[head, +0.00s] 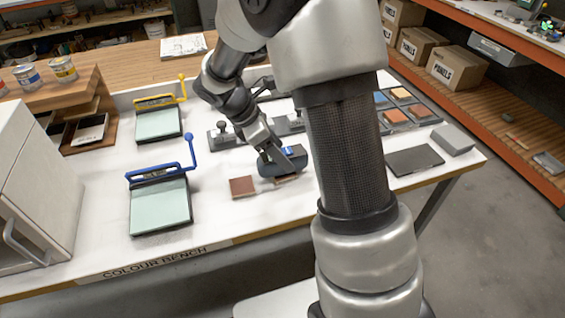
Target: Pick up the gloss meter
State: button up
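The gloss meter appears to be the dark blue-grey device (268,168) with a small blue screen, on the white bench near the middle. My gripper (280,165) reaches down from the upper left and is right at this device, overlapping its top. One finger shows in front of the device; the other is not clear. I cannot tell whether the fingers touch it or are closed on it. My forearm covers the bench just to the right.
A brown square panel (242,187) lies in front of the device. Drawdown boards with a yellow handle (158,122) and a blue handle (160,205) lie to the left. A dark flat plate (415,159) and grey block (453,139) lie right. A white cabinet (38,190) stands far left.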

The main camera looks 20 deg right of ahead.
jog(key=shift+w+x, duration=0.15)
jog(key=shift+x, duration=1.25)
jog(key=shift+w+x, duration=0.2)
jog(key=shift+x, duration=1.15)
jog(key=shift+d, duration=0.1)
jog(key=shift+c, duration=0.3)
jog(key=shift+r, duration=0.1)
jog(key=c, duration=1.5)
notch_tip(320, 180, up, 10)
jog(key=shift+r+p, duration=0.1)
jog(key=shift+p, duration=0.35)
